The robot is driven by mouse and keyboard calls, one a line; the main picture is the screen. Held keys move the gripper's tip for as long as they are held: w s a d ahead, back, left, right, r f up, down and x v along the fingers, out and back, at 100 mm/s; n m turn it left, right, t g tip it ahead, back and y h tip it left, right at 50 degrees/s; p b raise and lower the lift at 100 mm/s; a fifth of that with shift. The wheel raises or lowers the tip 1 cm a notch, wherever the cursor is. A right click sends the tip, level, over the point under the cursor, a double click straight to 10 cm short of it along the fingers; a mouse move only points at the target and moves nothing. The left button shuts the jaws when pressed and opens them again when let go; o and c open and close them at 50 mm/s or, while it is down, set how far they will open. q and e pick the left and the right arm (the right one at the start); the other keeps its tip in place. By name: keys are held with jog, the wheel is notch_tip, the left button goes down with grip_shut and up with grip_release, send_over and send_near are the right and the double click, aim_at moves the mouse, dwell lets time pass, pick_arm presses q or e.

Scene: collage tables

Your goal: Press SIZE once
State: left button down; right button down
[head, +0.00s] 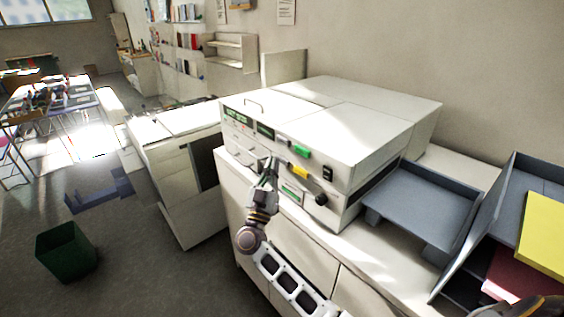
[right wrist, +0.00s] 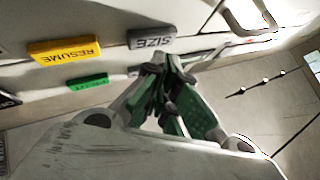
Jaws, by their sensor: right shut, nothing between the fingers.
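The white machine (head: 348,140) stands on a cabinet, with buttons on its front panel. In the right wrist view the grey SIZE button (right wrist: 152,42) shows with its lettering upside down. My right gripper (right wrist: 160,66) is shut and empty, its fingertips close to SIZE; I cannot tell whether they touch it. In the head view the right gripper (head: 271,163) is in front of the panel and largely hides SIZE. The yellow RESUME button (right wrist: 65,50) is beside SIZE. My left gripper is not in view.
A green button (head: 302,151) and a black knob (head: 321,199) are also on the panel. A metal handle (right wrist: 250,30) is near SIZE in the wrist view. A grey-blue tray (head: 425,205) lies right of the machine. A green bin (head: 66,252) stands on the floor.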

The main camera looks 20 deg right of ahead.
jog(key=shift+w+d+p, duration=0.25)
jog(key=shift+d+p, duration=0.25)
jog(key=shift+d, duration=0.25)
dwell(1.2)
jog(key=shift+a, duration=0.15)
dwell(0.4)
jog(key=shift+s+a+p, duration=0.3)
jog(key=shift+a+p, duration=0.05)
jog(key=shift+a, duration=0.3)
jog(key=shift+s+a+p, duration=0.15)
jog(key=shift+s+a, duration=0.15)
jog(key=shift+a, duration=0.5)
jog(key=shift+s+a+p, duration=0.15)
jog(key=shift+s+a, duration=0.1)
jog(key=shift+a, duration=0.55)
jog(key=shift+s+a+p, duration=0.15)
jog(key=shift+s+a, duration=0.15)
jog(key=shift+a, duration=0.5)
